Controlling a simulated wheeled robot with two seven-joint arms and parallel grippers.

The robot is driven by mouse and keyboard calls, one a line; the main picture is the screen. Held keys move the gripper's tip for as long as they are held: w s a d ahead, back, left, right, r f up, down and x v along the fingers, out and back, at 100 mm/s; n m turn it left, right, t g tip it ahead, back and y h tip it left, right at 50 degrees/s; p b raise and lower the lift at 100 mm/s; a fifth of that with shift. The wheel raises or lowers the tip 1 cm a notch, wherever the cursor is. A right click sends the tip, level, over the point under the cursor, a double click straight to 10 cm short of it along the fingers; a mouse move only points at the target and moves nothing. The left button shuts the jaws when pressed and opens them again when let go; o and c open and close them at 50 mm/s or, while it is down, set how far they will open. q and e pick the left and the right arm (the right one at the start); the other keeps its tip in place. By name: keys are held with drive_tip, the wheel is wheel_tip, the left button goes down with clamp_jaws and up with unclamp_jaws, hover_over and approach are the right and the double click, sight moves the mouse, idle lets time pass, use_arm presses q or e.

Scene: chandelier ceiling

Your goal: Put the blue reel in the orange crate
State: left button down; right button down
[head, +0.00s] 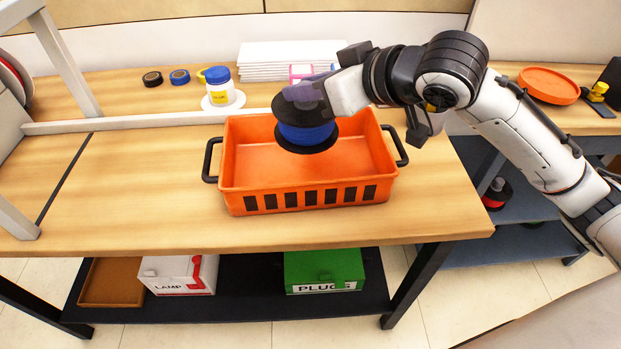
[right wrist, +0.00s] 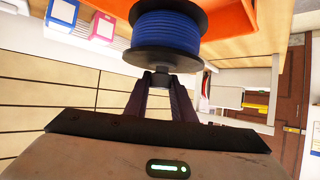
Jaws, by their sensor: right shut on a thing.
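The blue reel (head: 305,132) has black flanges and blue winding; it is over the orange crate (head: 305,180) in the head view, toward the crate's back side. My right gripper (head: 303,92) is shut on the reel from above and behind. In the right wrist view the fingers (right wrist: 160,82) close on a dark hub at the reel's flange, and the blue winding (right wrist: 166,35) shows beyond. The crate stands on the wooden table with its open top up, and its visible floor is bare. I cannot tell whether the reel touches the crate. My left gripper is not in view.
A white jar with a blue lid (head: 219,90), tape rolls (head: 180,77) and a white stack (head: 285,60) are behind the crate. An orange round tray (head: 548,85) is at the right. The wooden table (head: 120,180) is clear left of the crate.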

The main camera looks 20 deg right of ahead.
drive_tip(key=shift+w+f+n+y+b, duration=0.6)
drive_tip(key=shift+w+f, duration=0.2)
drive_tip(key=shift+f, duration=0.05)
wheel_tip(320, 180, down, 10)
drive_tip(key=shift+w+r+b, duration=0.1)
drive_tip(key=shift+b, duration=0.95)
drive_tip(key=c, duration=1.9)
unclamp_jaws()
drive_tip(key=shift+f+g, duration=0.2)
drive_tip(key=shift+g, duration=0.1)
drive_tip(key=o, duration=0.4)
drive_tip(key=shift+r, duration=0.1)
